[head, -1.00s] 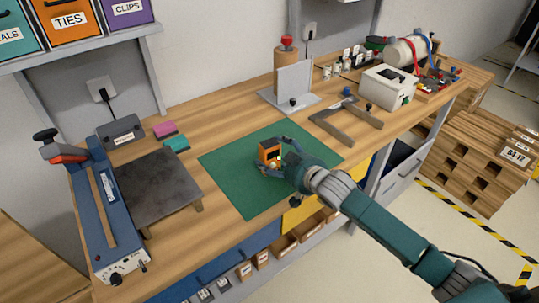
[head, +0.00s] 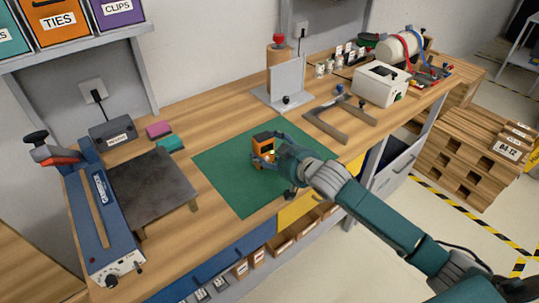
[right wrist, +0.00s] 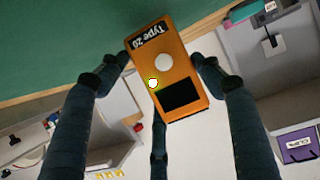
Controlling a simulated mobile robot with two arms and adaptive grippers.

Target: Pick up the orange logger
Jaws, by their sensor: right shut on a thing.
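The orange logger (head: 261,139) is over the green mat (head: 232,184) on the workbench in the head view. My right gripper (head: 267,149) reaches in from the right with its fingers around the logger. In the right wrist view, the logger (right wrist: 180,48) is held between the dark fingers of the right gripper (right wrist: 158,72). Its face shows a "Type 20" label, a white round button, a small yellowish-white dot and a dark screen. I cannot tell for sure whether it is clear of the mat. My left gripper is not in view.
A dark plate stand (head: 152,188) and a blue sealer (head: 102,222) stand left of the mat. A grey angle bracket (head: 287,82) stands behind it. A grey U-shaped frame (head: 325,126) and white box (head: 380,83) lie to the right. The mat's left part is clear.

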